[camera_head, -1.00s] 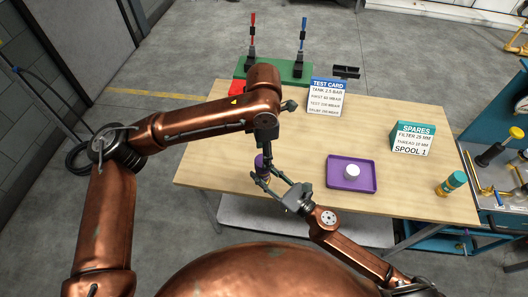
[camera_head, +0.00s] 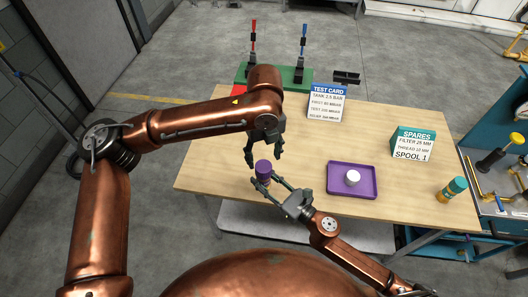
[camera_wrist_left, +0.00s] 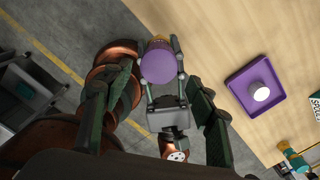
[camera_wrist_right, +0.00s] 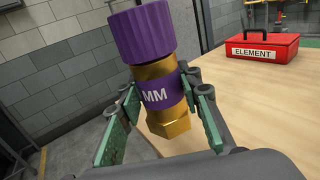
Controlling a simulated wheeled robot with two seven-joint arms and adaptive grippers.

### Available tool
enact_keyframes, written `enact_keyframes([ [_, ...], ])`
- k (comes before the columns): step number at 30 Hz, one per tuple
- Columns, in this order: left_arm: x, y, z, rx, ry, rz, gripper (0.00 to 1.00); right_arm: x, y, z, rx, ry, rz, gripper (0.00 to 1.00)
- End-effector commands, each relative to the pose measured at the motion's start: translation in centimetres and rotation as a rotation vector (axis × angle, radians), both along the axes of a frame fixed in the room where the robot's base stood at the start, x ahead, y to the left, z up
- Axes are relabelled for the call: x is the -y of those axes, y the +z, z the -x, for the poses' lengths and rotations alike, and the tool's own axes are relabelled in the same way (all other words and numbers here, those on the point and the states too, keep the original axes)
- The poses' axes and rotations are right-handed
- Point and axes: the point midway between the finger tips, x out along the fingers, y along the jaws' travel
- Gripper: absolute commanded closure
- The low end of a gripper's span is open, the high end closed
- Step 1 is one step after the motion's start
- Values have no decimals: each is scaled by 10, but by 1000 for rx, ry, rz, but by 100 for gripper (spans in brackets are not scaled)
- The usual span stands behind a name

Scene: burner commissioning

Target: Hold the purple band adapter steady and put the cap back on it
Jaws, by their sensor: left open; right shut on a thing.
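The purple band adapter (camera_wrist_right: 160,92) is a brass fitting with a purple band lettered "MM". The ribbed purple cap (camera_wrist_right: 140,32) sits on its top, and both look about upright with a slight lean in the right wrist view. My right gripper (camera_head: 270,183) is shut around the band and holds the adapter near the table's front edge. My left gripper (camera_head: 264,156) is open and empty above the cap, its fingers spread to either side. In the left wrist view the round cap top (camera_wrist_left: 159,67) shows beyond the open fingers and hides most of the adapter.
A purple tray (camera_head: 335,188) with a white cylinder (camera_head: 352,177) lies to the right. A teal-topped fitting (camera_head: 452,189), a spares card (camera_head: 412,144), a test card (camera_head: 326,103) and a green stand (camera_head: 291,75) are also there. The middle of the table is clear.

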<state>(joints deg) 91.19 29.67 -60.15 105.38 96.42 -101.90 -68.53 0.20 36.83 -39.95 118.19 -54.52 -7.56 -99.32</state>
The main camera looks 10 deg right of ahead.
Motion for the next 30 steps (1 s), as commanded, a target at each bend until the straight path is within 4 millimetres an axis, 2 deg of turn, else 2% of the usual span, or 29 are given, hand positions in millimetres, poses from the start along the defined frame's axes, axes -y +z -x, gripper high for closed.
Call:
enact_keyframes([
  [21, -1, 12, -1, 9, 1431, 2, 48, 0, 1, 0, 2, 0, -1, 100],
  [25, -1, 14, -1, 8, 1617, 3, 48, 0, 1, 0, 2, 0, -1, 100],
  [30, -1, 15, -1, 9, 1754, 4, 48, 0, 1, 0, 2, 0, -1, 100],
])
